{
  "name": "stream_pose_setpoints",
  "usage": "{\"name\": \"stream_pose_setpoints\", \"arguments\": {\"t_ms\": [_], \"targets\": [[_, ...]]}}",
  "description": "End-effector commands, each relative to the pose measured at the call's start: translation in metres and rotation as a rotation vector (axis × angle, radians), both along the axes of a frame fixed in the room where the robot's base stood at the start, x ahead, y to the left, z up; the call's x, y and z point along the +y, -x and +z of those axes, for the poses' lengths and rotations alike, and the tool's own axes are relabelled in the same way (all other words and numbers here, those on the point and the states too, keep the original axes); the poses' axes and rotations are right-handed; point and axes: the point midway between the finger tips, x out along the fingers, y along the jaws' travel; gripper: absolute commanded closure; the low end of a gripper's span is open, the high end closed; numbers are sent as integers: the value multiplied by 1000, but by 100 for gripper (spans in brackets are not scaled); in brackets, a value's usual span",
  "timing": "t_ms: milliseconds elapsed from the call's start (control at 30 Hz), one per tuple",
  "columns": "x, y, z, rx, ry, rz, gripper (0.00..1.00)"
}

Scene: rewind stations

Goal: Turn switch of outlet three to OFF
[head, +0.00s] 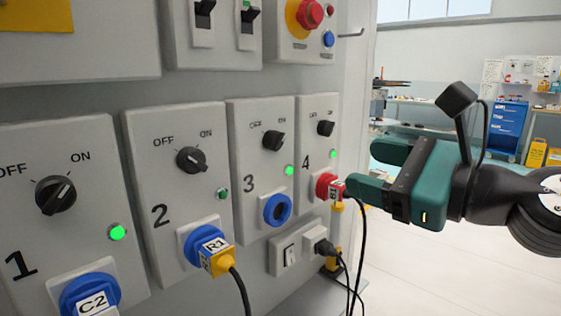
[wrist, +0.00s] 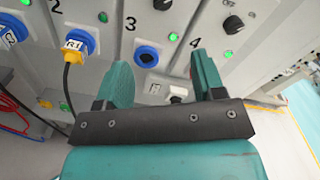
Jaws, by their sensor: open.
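The outlet three panel (head: 262,195) has a black rotary switch (head: 273,140) between its OFF label on the left and ON label on the right. The switch looks turned toward ON, and the green lamp (head: 289,170) under it is lit. Below is an empty blue socket (head: 277,209). In the wrist view the switch (wrist: 162,4) is cut by the top edge. My teal gripper (head: 376,170) is open and empty, to the right of the panels in the head view, apart from the switch. In the wrist view its fingers (wrist: 163,72) frame the blue socket, below the switch.
Outlet four's switch (head: 325,128) is close on the right, with a red plug (head: 327,186) below it. Outlet two holds a blue plug with a yellow part (head: 214,254); its cable hangs down. A black plug (head: 322,246) sits below. The floor (head: 450,270) at right is clear.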

Motion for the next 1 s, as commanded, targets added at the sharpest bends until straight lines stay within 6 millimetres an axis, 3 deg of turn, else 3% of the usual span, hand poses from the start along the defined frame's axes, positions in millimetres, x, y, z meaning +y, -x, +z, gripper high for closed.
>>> {"name": "stream_pose_setpoints", "arguments": {"t_ms": [333,867,1000], "targets": [[13,-14,10,23,-38,-3,37],[44,-40,7,25,-29,-11,37],[72,-62,8,14,-29,-6,37]]}}
